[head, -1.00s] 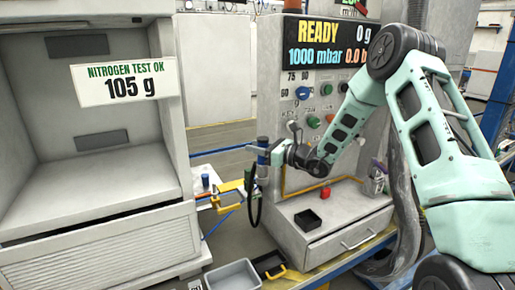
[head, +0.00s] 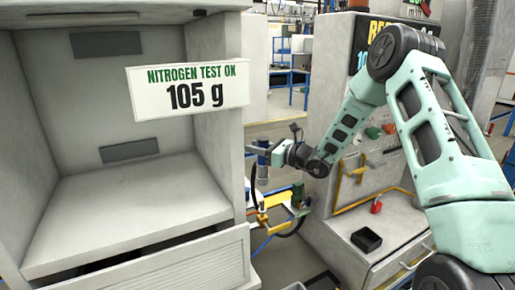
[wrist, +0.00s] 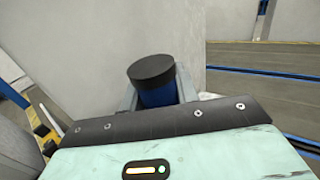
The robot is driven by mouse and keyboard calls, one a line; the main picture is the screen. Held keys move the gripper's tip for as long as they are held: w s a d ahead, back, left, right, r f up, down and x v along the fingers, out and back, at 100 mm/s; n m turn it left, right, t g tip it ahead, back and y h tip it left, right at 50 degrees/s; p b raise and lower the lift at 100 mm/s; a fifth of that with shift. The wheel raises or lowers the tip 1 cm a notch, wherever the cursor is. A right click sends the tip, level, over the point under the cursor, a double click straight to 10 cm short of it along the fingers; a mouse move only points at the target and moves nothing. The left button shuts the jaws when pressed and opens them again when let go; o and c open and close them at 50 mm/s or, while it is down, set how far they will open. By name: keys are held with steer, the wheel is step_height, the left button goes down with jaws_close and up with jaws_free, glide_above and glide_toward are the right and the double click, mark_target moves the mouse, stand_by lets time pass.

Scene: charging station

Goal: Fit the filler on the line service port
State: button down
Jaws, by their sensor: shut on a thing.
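In the wrist view the filler's round black cap (wrist: 152,70) and blue body (wrist: 158,95) stand between the grey fingers. Yellow and blue line parts (head: 272,203) lie below and behind the filler. I cannot tell the service port among them; the cabinet edge and hose hide some of that area.
A grey cabinet (head: 140,205) with a sign (head: 190,88) reading "NITROGEN TEST OK 105 g" fills the left, close to my gripper. The charging machine (head: 335,225) stands right, with a black tray (head: 366,239) and a red item (head: 376,207) on its shelf.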

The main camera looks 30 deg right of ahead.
mark_target(265, 179)
steer(key=shift+f+b, duration=2.35)
steer(key=shift+f, duration=0.55)
steer(key=shift+f+b, duration=2.2)
steer(key=shift+f, duration=0.4)
steer(key=c, duration=1)
jaws_free()
steer(key=shift+o, duration=0.2)
steer(key=b+v, duration=0.1)
steer(key=v, duration=1.6)
steer(key=shift+s+d, duration=0.2)
